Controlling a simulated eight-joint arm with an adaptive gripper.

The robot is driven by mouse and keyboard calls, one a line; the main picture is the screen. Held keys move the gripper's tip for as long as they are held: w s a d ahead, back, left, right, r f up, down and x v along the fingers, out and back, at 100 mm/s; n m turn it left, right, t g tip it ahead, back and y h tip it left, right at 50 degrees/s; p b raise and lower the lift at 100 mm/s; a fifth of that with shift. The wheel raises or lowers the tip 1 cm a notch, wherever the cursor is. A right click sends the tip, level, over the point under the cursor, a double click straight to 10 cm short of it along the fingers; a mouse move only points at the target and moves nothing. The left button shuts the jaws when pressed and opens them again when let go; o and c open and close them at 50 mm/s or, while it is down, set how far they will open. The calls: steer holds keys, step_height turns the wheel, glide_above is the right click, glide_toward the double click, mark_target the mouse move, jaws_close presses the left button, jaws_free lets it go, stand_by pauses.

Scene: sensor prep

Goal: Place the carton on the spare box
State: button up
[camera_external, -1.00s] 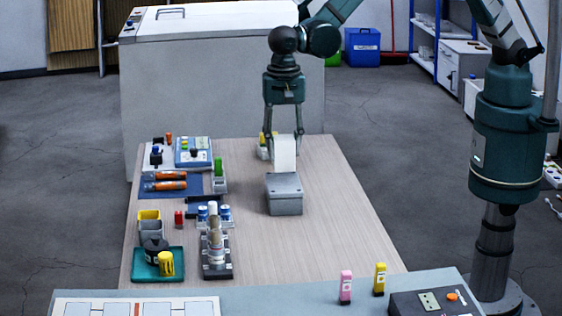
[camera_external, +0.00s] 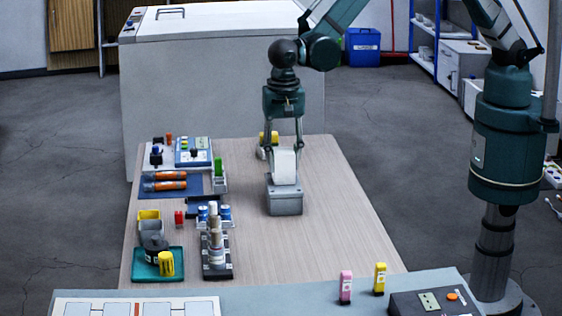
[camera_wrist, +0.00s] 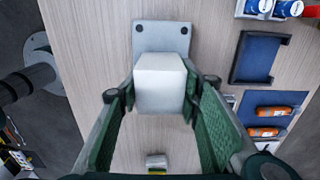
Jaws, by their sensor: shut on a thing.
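The white carton (camera_external: 284,166) is upright between the fingers of my gripper (camera_external: 284,152), which is shut on it. The spare box (camera_external: 285,201) is a grey lidded box on the table, and the carton appears directly over its top. I cannot tell for sure whether the carton's bottom touches the lid. In the wrist view the carton (camera_wrist: 160,84) fills the space between the green finger pads, and the grey box (camera_wrist: 161,35) shows beyond it, partly hidden by the carton.
A yellow item in a small holder (camera_external: 262,150) stands behind the gripper. At the left are a blue tray with orange cylinders (camera_external: 165,180), a rack with bottles (camera_external: 216,255) and a teal tray (camera_external: 158,277). The table's right side is clear.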

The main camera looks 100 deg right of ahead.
steer(key=shift+f, duration=0.15)
steer(key=o, duration=0.9)
step_height(320, 180, up, 12)
steer(key=shift+r+p, duration=0.2)
steer(key=shift+p, duration=0.2)
stand_by(0.4)
